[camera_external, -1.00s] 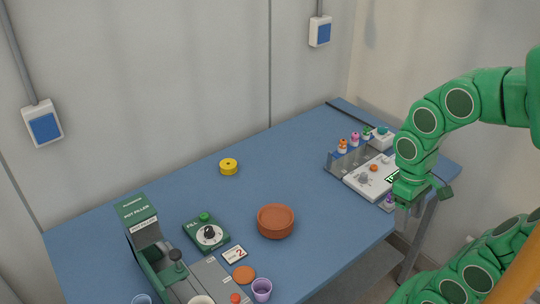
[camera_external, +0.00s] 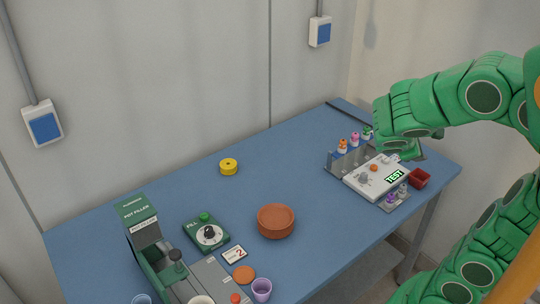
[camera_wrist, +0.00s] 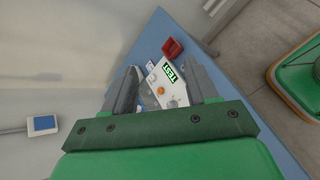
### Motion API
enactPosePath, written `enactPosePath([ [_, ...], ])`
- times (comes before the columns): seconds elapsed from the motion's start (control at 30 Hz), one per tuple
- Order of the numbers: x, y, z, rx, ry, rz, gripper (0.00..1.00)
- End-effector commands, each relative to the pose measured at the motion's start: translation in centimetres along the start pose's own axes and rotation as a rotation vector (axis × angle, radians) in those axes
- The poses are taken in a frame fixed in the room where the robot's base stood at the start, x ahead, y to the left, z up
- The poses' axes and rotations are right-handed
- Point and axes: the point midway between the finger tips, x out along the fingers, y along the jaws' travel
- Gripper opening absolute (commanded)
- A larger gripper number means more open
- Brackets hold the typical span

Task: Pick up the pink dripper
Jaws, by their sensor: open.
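The pink dripper (camera_external: 355,138) stands upright in the middle of a clear rack at the back of the test station, in the external view. An orange dripper (camera_external: 343,144) is to its left and a green one (camera_external: 367,132) to its right. My gripper (camera_external: 400,153) hangs to the right of the rack, partly hidden by my arm. In the wrist view my gripper (camera_wrist: 163,76) has its fingers spread apart, with nothing seen held between them. I cannot make out the pink dripper in the wrist view.
The white test box (camera_external: 368,184) lies in front of the rack. Purple and grey drippers (camera_external: 391,198) stand at its front right, beside a red bin (camera_external: 419,178). A terracotta bowl (camera_external: 276,222) and yellow disc (camera_external: 228,167) are further left.

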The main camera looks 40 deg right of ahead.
Motion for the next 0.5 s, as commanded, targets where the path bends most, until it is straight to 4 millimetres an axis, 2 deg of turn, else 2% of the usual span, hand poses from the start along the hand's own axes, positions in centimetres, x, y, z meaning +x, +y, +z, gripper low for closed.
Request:
enactPosePath([
  [0.37,1.6,4.3,-2.5,-0.079,-0.036,0.078,0.58],
  [0.5,2.6,6.6,-4.3,-0.144,-0.052,0.125,0.58],
])
